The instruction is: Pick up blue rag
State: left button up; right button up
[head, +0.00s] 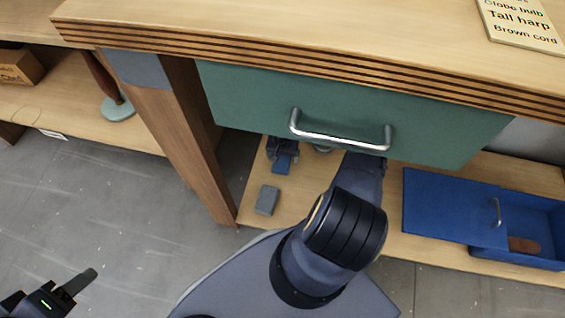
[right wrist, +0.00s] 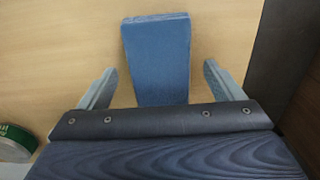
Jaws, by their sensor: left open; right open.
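The blue rag (right wrist: 157,55) is a flat, folded-looking blue piece on the light wooden shelf. In the right wrist view it lies between the two fingers of my right gripper (right wrist: 160,85), with a gap on each side. In the head view the rag (head: 282,164) shows as a small blue patch below my right gripper (head: 283,152), under the green drawer. The right gripper is open and holds nothing. Its wrist is partly hidden by the drawer. My left gripper (head: 82,284) is open and empty over the grey floor at the lower left.
The green drawer front (head: 300,95) with its metal handle (head: 340,140) hangs just above my right arm. A grey block (head: 267,200) lies on the lower shelf near the table leg (head: 190,140). A blue box (head: 540,225) stands at right. A green-labelled can (right wrist: 14,142) is close by.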

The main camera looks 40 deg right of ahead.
jog(key=shift+f, duration=0.15)
jog(key=c, duration=1.1)
